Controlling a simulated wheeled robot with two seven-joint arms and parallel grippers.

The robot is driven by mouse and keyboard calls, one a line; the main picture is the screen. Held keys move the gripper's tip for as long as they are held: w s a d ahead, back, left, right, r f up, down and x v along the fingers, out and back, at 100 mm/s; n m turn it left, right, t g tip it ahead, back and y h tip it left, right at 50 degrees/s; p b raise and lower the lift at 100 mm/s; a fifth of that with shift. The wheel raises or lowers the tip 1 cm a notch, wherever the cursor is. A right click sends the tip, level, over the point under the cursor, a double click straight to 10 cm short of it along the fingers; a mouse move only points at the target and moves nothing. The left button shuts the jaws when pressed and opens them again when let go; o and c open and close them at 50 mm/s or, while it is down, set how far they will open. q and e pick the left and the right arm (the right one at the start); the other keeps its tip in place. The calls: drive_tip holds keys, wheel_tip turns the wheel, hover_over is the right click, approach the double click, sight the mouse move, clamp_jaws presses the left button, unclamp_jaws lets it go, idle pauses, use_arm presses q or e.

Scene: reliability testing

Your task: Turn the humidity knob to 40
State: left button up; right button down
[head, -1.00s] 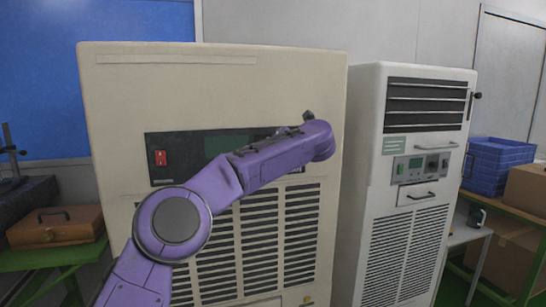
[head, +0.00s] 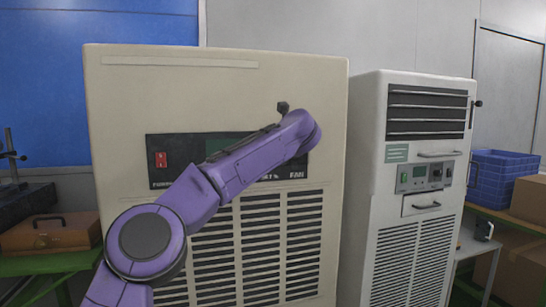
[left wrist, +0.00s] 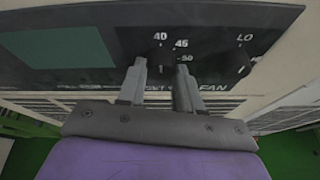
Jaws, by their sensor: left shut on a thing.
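The beige cabinet (head: 215,95) faces me with a dark control panel (head: 185,144), which fills the upper part of the left wrist view (left wrist: 100,15). My left gripper (left wrist: 160,68) is at the panel with its two grey fingers on either side of the dark humidity knob, shut on it. The labels 40, 45 and 50 show above and right of the fingers. The knob is mostly hidden and its pointer cannot be read. In the head view my purple arm covers the fingers and knob. My right gripper is not in view.
A second knob (left wrist: 240,60), marked FAN and LO, is right of the fingers. A green display (left wrist: 55,48) and red switch (head: 161,159) are on the panel. A white cabinet (head: 400,120) stands at right; a blue crate (head: 500,178) is beyond it.

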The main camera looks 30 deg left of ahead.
use_arm(q)
drive_tip(key=shift+d+f, duration=0.1)
idle(0.3)
drive_tip(key=o, duration=1)
drive_tip(key=shift+w, duration=0.1)
drive_tip(key=b+v, duration=0.2)
drive_tip(key=v, duration=0.8)
drive_tip(key=shift+d, duration=0.15)
